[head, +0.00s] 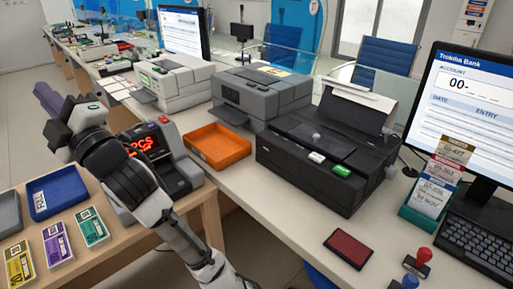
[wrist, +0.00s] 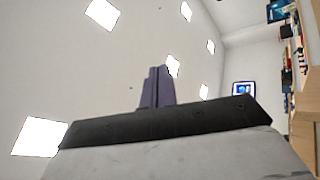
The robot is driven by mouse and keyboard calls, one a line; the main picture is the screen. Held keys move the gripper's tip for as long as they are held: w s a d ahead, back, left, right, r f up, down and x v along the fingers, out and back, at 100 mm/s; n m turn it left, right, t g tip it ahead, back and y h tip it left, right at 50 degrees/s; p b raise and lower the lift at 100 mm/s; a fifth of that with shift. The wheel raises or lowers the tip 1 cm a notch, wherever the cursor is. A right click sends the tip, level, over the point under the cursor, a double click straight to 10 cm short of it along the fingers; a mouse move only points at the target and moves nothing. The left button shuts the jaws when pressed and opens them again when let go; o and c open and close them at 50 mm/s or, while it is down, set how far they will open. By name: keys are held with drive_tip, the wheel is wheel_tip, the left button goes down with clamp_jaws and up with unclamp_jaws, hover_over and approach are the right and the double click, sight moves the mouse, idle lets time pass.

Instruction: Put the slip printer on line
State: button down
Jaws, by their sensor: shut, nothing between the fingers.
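The black printer (head: 325,150), which looks like the slip printer, stands on the counter at centre right with a pale sheet (head: 354,110) rising from its back. A white button (head: 317,157) and a green button (head: 341,170) sit on its front top edge. I cannot tell whether either is lit. My gripper (head: 44,97) is at the far left in the head view, raised and well apart from the printer. Its purple fingers (wrist: 155,88) are together and empty in the wrist view, against the ceiling. The printer is not visible in the wrist view.
A red pad (head: 348,249), stamps (head: 417,262), a card holder (head: 430,195) and a keyboard (head: 481,245) lie right and front. Counter in front of the printer is partly clear.

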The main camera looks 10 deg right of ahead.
drive_tip(key=w+d+f+n+h+p, duration=0.1)
drive_tip(key=w+d+f+h+p, duration=0.15)
drive_tip(key=w+d+h, duration=0.55)
drive_tip(key=w+d+f+n+h+p, duration=0.1)
drive_tip(key=w+d+f+h, duration=0.3)
drive_tip(key=w+d, duration=0.85)
drive_tip(key=n+g+h+p, duration=0.3)
drive_tip(key=g+h+p, duration=0.1)
drive_tip(key=g+h, duration=0.15)
hover_over(319, 158)
wheel_tip(319, 158, down, 7)
drive_tip(key=shift+s+t+h, duration=0.1)
drive_tip(key=shift+t+h, duration=0.25)
drive_tip(key=shift+h, duration=0.1)
drive_tip(key=shift+f+b, duration=0.1)
drive_tip(key=shift+b, duration=0.2)
drive_tip(key=shift+f+b, duration=2.75)
drive_tip(key=shift+f, duration=1.6)
drive_tip(key=shift+f, duration=0.1)
drive_tip(key=shift+f+b, duration=0.3)
drive_tip(key=shift+b, duration=0.15)
